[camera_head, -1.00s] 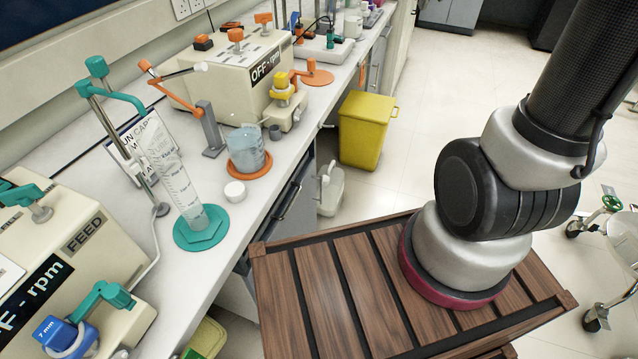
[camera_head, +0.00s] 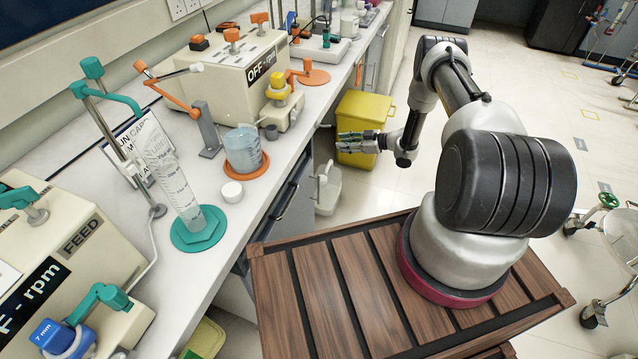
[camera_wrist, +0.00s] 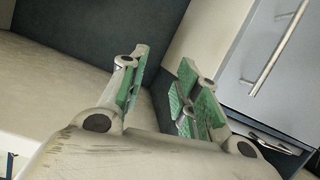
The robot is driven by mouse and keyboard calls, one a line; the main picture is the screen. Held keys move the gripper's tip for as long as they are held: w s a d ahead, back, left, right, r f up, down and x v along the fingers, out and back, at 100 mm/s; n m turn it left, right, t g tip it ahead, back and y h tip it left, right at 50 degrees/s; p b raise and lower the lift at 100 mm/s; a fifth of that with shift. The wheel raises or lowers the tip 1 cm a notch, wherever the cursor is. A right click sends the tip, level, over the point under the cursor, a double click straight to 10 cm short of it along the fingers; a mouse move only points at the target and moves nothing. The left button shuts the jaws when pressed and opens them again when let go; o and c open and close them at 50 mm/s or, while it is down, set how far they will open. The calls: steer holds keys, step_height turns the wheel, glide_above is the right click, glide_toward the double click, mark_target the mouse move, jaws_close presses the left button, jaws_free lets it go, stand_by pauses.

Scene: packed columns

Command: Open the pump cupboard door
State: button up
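My gripper (camera_head: 347,141) is in front of the yellow bin in the head view, its fingers pointing left toward the bench front. In the wrist view my gripper (camera_wrist: 164,60) is open, with green pads and nothing between the fingers. A pale cupboard front (camera_wrist: 220,55) with a silver bar handle (camera_wrist: 275,50) shows at upper right there. The handle is apart from the fingers. I cannot tell for certain whether this is the pump cupboard door. In the head view the bench fronts are seen steeply from above, and no door looks open.
The white bench (camera_head: 225,215) carries a beaker (camera_head: 243,150), a tall measuring cylinder (camera_head: 172,180) and pump boxes. A yellow bin (camera_head: 362,108) and a white container (camera_head: 328,192) stand on the floor by the bench. Pale floor lies clear to the right of the bin.

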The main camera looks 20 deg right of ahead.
steer(key=s+a+f+y, duration=0.2)
steer(key=s+a+f, duration=0.1)
steer(key=s+f, duration=0.3)
steer(key=s+a+f+y, duration=0.3)
steer(key=s+a, duration=0.1)
steer(key=s, duration=0.4)
steer(key=x, duration=0.7)
steer(key=shift+w+f+g, duration=0.2)
steer(key=shift+g, duration=0.1)
steer(key=shift+a, duration=0.1)
jaws_close()
